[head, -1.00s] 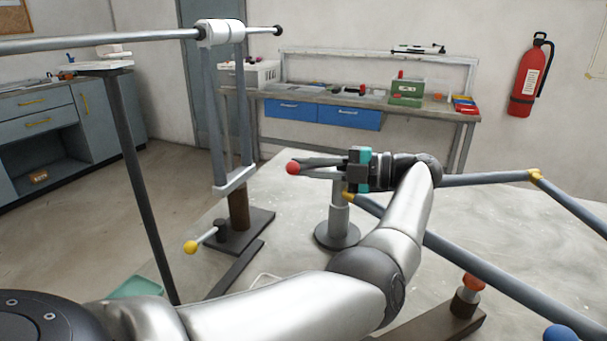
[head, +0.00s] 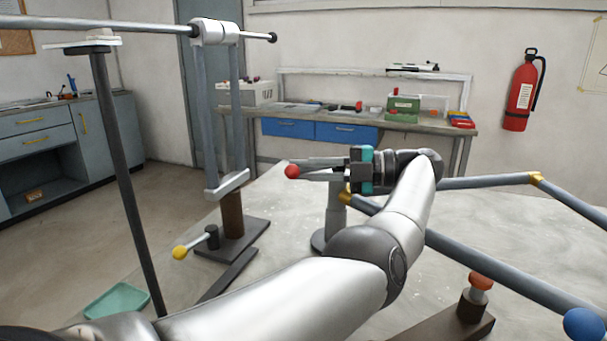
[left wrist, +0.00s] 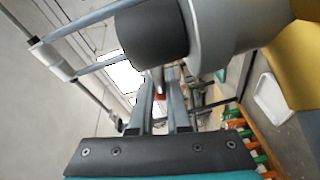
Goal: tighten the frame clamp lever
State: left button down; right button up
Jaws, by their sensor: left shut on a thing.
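A red-knobbed lever (head: 292,171) shows at the fingertips of my left gripper (head: 304,167), above and beside a grey post (head: 335,218) on a round base. The fingers are shut on the lever; its shaft is mostly hidden by them. In the left wrist view the fingers (left wrist: 161,105) point away, with a bit of red between them and a dark and grey cylinder (left wrist: 152,40) close above. The grey frame tube (head: 470,260) with yellow joints runs behind and right of my arm. The clamp body is largely hidden. My right gripper is not in view.
A stand with a yellow-knobbed lever (head: 180,252) is at the left, an orange-red knob (head: 480,281) and a blue ball (head: 585,324) at the front right. A teal tray (head: 117,300) lies low left. A workbench (head: 440,126) stands behind.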

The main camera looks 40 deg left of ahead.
pick_arm(q)
jog(key=shift+d+f, duration=0.1)
jog(key=shift+d, duration=0.05)
jog(key=c, duration=1)
grip_release()
jog(key=shift+w+d, duration=0.1)
jog(key=shift+w, duration=0.05)
jog(key=shift+o, duration=0.6)
jog(key=shift+r, duration=0.2)
